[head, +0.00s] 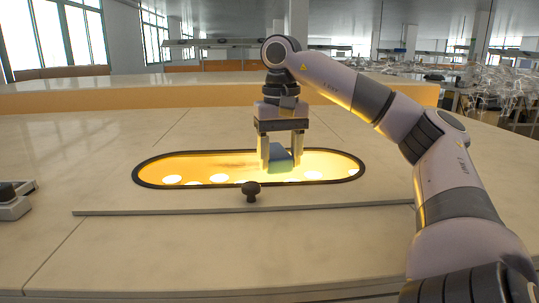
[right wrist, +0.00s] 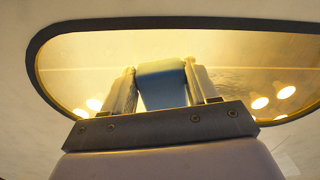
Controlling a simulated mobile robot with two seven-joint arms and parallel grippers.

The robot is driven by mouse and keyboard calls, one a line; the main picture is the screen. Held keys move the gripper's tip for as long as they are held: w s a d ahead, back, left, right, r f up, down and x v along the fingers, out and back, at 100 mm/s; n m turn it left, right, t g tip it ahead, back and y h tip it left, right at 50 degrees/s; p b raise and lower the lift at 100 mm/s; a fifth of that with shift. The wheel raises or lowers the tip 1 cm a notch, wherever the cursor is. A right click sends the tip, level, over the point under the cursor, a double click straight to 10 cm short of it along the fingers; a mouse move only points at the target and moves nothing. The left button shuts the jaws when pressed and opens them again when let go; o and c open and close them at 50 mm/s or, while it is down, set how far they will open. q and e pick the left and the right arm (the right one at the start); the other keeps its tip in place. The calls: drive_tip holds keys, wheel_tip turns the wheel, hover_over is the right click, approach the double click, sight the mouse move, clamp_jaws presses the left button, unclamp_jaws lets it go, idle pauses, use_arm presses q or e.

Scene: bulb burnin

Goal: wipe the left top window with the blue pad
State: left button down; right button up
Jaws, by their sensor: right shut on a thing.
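The oval window (head: 208,166) is set in the pale top, with a dark rim and a warm yellow glow behind its pane. It also shows in the right wrist view (right wrist: 90,65), with faint streaks on the pane. My right gripper (head: 281,156) points down over the window, right of its middle, and is shut on the blue pad (head: 280,160). The pad shows between the two fingers in the right wrist view (right wrist: 162,84). I cannot tell whether the pad touches the pane. My left gripper is not in view.
Several lit bulbs (head: 219,178) glow behind the pane. A dark knob (head: 252,190) stands at the window's front edge, near a long low strip (head: 160,210). A grey block with a black knob (head: 12,203) sits at the far left. A raised ledge (head: 130,97) runs behind.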

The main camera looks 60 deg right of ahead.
sight(235, 175)
drive_tip(key=shift+s+d, duration=0.15)
drive_tip(key=shift+s, duration=0.1)
drive_tip(key=shift+w+a+f, duration=0.1)
drive_tip(key=shift+w+a, duration=0.9)
drive_tip(key=shift+w, duration=0.25)
drive_tip(key=shift+w+a, duration=1)
drive_tip(key=shift+w, duration=0.25)
drive_tip(key=shift+w+a+f, duration=0.1)
drive_tip(key=shift+w+a, duration=0.9)
drive_tip(key=shift+w, duration=0.25)
drive_tip(key=shift+w+a+r, duration=0.15)
drive_tip(key=shift+w+a, duration=0.65)
drive_tip(key=shift+w, duration=0.25)
drive_tip(key=shift+w+a+r, duration=0.1)
drive_tip(key=shift+w+a, duration=0.7)
drive_tip(key=shift+w, duration=0.25)
drive_tip(key=shift+r, duration=0.1)
drive_tip(key=shift+r, duration=2.95)
